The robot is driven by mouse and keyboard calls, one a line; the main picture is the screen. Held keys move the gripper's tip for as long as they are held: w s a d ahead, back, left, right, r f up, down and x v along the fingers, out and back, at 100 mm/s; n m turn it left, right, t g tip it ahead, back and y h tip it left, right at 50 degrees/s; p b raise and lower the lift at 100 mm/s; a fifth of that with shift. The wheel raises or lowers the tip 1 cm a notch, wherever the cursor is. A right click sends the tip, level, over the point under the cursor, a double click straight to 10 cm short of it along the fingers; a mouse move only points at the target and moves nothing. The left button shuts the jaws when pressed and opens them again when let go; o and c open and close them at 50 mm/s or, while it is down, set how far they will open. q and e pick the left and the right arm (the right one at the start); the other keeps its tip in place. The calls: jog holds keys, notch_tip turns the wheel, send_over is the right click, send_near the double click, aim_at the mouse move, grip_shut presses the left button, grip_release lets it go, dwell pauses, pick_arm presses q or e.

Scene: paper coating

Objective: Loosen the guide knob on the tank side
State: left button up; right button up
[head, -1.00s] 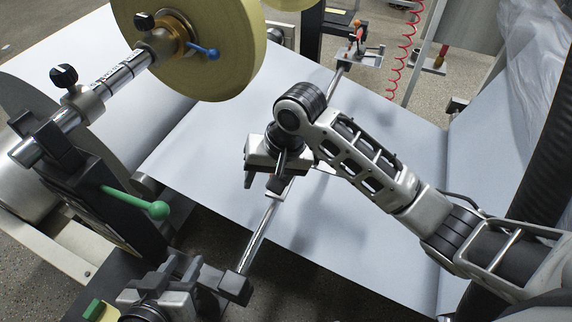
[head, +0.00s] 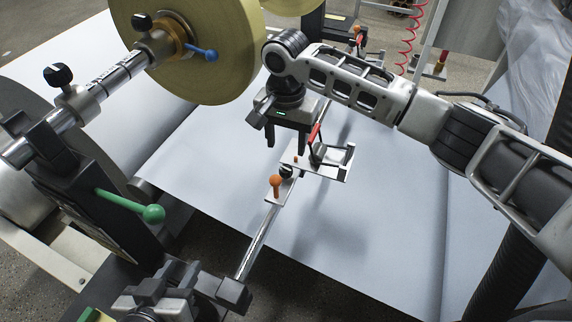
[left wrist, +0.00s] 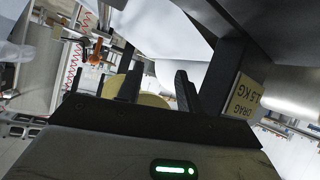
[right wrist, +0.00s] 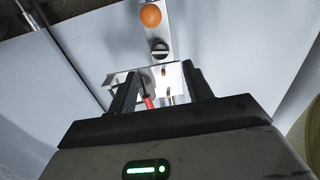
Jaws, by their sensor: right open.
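A guide (head: 323,172) with a flat plate and red-handled lever (head: 314,133) sits on a shiny rail (head: 257,240) over the pale web. A black knob (head: 287,171) and an orange knob (head: 276,184) stand at its near end. The right wrist view also shows the orange knob (right wrist: 151,16), the black knob (right wrist: 159,48) and the red lever (right wrist: 148,102). My right gripper (head: 283,138) is open and empty above the guide's far left side, apart from both knobs. My left gripper (head: 205,282) is open and empty near the rail's near end.
A large yellow roll (head: 215,55) with a blue handle stands left of my right gripper. A green-handled lever (head: 130,206) sticks out at left. Another orange knob (head: 355,35) is at the rail's far end. Pale web (head: 370,235) spreads below, with free room above it.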

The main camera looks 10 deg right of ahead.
aim_at(286, 168)
notch_tip(286, 168, down, 8)
jog(key=shift+r+b, duration=0.2)
jog(key=shift+b, duration=0.4)
jog(key=c, duration=1)
